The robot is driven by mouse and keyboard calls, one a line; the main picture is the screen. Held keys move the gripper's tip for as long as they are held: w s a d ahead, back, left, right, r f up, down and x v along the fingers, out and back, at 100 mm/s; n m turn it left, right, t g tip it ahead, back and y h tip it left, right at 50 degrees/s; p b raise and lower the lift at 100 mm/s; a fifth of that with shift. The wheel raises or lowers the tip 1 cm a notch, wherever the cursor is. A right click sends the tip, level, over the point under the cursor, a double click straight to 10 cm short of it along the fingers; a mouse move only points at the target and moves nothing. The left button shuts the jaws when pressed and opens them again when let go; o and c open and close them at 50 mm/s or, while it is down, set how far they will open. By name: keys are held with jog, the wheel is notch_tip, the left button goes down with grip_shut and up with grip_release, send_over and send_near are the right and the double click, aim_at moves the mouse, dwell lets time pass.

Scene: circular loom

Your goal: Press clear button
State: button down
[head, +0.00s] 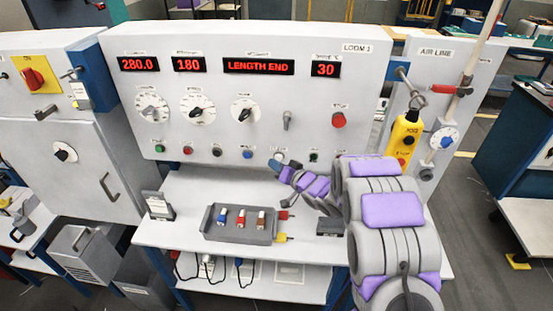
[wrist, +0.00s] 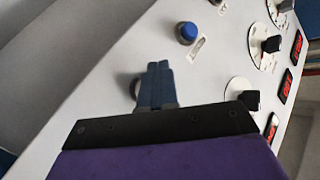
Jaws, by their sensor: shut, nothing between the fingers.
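The panel (head: 300,110) of the loom stands upright behind the table and carries a row of buttons. My gripper (head: 278,163) is at the lower part of this panel, to the right of the blue button (head: 248,153). In the wrist view my gripper (wrist: 158,68) is shut and empty, its blue-grey fingers pointing at the panel. The blue button (wrist: 187,32) shows beyond the fingertips. A round grey-rimmed part (wrist: 135,88) shows partly behind the fingers. The button labels are too small to read, so I cannot tell which is the clear button. Contact with the panel is unclear.
Red displays read 280.0, 180, LENGTH END and 30. A red button (head: 187,151) and a green button (head: 160,148) sit further left. A grey tray (head: 222,236) with small coloured parts is on the table (head: 180,240). A yellow pendant (head: 404,140) hangs at right.

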jog(key=shift+w+d+r, duration=0.1)
jog(key=shift+w+d, duration=0.2)
jog(key=shift+d, duration=0.15)
jog(key=shift+p, duration=0.3)
jog(key=shift+d, duration=0.45)
jog(key=shift+s+a, duration=0.2)
jog(key=shift+s, duration=0.3)
jog(key=shift+s+a, duration=0.15)
jog(key=shift+s, duration=0.35)
jog(key=shift+s, duration=2.5)
